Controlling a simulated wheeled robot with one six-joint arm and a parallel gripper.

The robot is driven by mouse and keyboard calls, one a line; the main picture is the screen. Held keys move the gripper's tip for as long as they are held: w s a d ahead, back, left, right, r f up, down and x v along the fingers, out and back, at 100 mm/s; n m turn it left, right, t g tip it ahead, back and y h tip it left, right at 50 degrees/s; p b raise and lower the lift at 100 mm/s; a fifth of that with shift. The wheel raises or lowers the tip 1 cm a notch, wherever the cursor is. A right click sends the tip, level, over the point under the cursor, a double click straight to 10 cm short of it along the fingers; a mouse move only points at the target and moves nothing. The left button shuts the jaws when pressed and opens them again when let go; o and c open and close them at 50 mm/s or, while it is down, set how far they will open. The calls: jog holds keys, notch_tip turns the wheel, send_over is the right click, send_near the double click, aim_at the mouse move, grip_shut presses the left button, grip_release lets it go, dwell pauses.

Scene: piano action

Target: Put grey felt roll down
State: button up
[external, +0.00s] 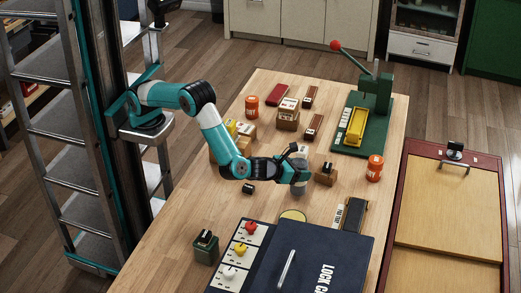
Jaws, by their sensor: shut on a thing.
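My gripper (293,172) is over the middle of the wooden table, at the end of my teal and black arm. It is shut on a small grey object, which looks like the grey felt roll (299,188), just below the jaws. The fingertips are too small to make out clearly. I cannot tell whether the roll touches the tabletop or hangs a little above it.
A wooden block with a dark top (325,174) stands close right of my gripper. A small black piece (248,188) lies to the left. A yellow disc (292,216) and navy case (320,255) are in front. A green press (376,95) stands behind.

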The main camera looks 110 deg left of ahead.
jog(key=shift+f, duration=0.95)
jog(key=shift+f, duration=0.1)
jog(key=o, duration=0.9)
jog(key=shift+o, duration=0.2)
